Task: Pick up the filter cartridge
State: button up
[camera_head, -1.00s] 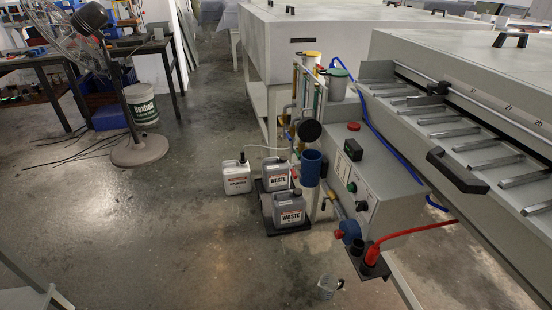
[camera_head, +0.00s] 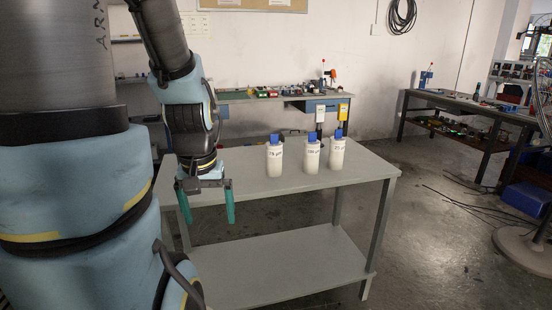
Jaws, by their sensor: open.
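Three white filter cartridges with blue tops stand upright in a row on a grey table (camera_head: 232,189): a left cartridge (camera_head: 274,161), a middle cartridge (camera_head: 311,158) and a right cartridge (camera_head: 336,155). Each bears a dark printed label; the lettering is too small to read with certainty. My gripper (camera_head: 207,208) hangs at the table's left front, with its two green fingers pointing down, apart and empty. It is to the left of the left cartridge and touches none of them.
The table has a lower shelf (camera_head: 290,262), which looks empty. Behind it, a workbench (camera_head: 262,96) against the wall holds tools and small parts. Another bench (camera_head: 462,118) and a fan base (camera_head: 522,243) stand at right. The tabletop's front middle is clear.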

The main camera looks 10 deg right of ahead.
aim_at(274, 147)
jog(key=i+l+u, duration=0.25)
jog(key=l+u, duration=0.3)
jog(key=i+l+u, duration=0.1)
jog(key=l+u, duration=0.15)
jog(key=l, duration=0.15)
jog(key=l+u, duration=0.25)
jog(key=l, duration=0.15)
jog(key=i, duration=0.05)
